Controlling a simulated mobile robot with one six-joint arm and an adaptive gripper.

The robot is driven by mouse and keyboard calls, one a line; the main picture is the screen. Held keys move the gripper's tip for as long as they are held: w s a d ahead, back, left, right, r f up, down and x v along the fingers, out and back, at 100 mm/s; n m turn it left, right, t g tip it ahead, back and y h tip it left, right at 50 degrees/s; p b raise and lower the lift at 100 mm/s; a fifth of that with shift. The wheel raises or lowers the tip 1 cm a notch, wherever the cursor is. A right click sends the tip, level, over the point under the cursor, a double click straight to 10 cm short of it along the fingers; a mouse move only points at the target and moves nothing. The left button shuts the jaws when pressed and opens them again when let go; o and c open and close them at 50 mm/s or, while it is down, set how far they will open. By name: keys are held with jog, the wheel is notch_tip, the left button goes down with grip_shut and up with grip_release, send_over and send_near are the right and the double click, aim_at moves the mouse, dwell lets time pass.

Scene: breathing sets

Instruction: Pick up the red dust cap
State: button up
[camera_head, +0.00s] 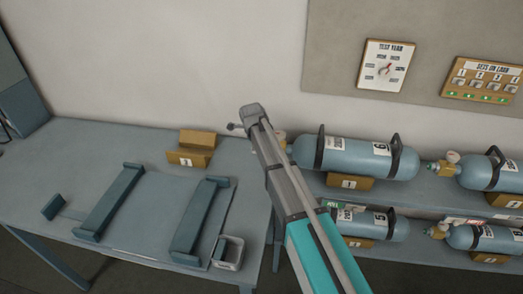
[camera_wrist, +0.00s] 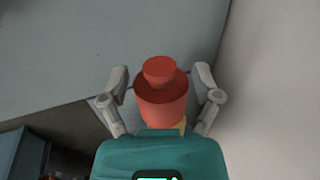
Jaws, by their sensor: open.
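The red dust cap (camera_wrist: 161,100) is in the middle of the wrist view, a stepped red piece with a narrower round top. A bit of yellow (camera_wrist: 183,124) shows beside its lower edge. My gripper (camera_wrist: 161,82) is open, with one grey finger on each side of the cap and a visible gap to each. The cap's lower part is hidden behind the teal body of my gripper. In the head view my arm covers this area, and I cannot make out the cap or the fingertips there.
Blue-grey cylinders, such as number 6 (camera_head: 355,157) and number 5 (camera_head: 372,223), lie on the right shelves. The left bench (camera_head: 95,155) holds a cradle (camera_head: 110,203), a cardboard block (camera_head: 192,148) and a small bin (camera_head: 229,254). A pale wall (camera_wrist: 275,90) stands close on the right in the wrist view.

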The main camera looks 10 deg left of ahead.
jog(key=shift+w+f+b, duration=0.2)
jog(key=shift+f+b, duration=0.2)
jog(key=shift+f, duration=0.25)
jog(key=c, duration=1)
